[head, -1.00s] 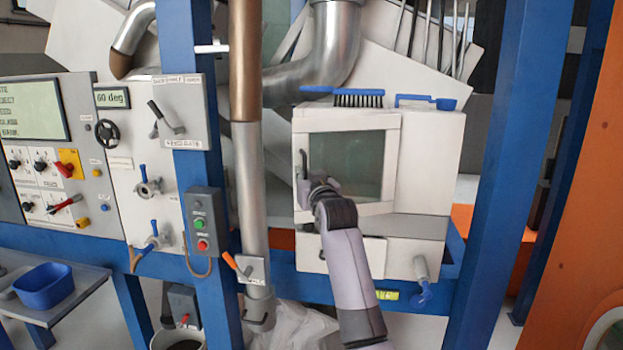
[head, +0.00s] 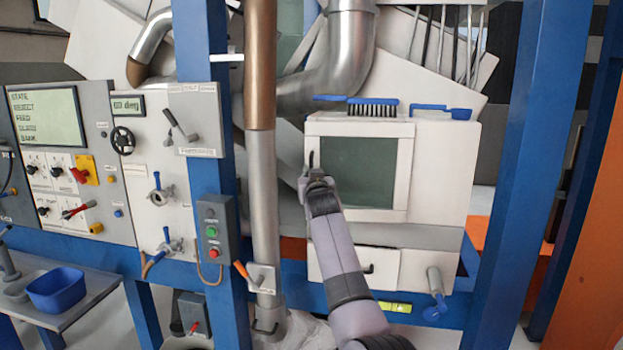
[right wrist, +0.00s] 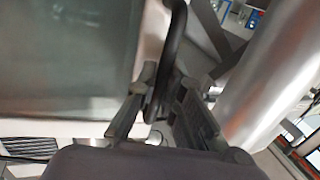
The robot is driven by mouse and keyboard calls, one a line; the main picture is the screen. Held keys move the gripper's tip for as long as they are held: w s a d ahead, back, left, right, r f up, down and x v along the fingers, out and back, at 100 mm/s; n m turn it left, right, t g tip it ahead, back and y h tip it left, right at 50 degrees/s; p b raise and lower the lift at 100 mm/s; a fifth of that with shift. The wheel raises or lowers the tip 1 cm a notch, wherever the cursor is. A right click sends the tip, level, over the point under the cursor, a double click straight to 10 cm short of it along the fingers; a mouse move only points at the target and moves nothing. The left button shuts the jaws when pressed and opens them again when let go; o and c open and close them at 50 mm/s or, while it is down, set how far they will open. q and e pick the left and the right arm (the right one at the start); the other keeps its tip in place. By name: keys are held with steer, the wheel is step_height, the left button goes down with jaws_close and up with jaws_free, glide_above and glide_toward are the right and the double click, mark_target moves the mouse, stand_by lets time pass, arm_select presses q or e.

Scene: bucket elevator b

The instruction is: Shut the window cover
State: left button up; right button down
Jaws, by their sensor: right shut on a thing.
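The window cover (head: 407,170) is a white frame around a grey-green pane on the white housing in the head view. In the right wrist view its blurred pane (right wrist: 70,50) fills the left side. The cover looks close to the housing face, but I cannot tell whether a gap remains. Its dark upright handle (head: 311,158) is at the left edge of the frame. My right gripper (head: 315,180) is shut on this handle. In the right wrist view the handle (right wrist: 176,40) runs down between the fingers (right wrist: 163,100). My left gripper is out of view.
A silver and brown vertical pipe (head: 262,150) stands close left of the cover. A blue post (head: 530,150) rises to the right. A blue brush (head: 372,107) and a blue scoop (head: 440,110) lie on top of the housing. A lower white drawer (head: 385,268) sits below.

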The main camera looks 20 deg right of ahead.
steer(key=c, duration=2)
jaws_free()
steer(key=shift+o, duration=0.2)
steer(key=shift+s, duration=0.1)
steer(key=s+a, duration=0.2)
steer(key=s, duration=0.9)
steer(key=shift+s, duration=0.3)
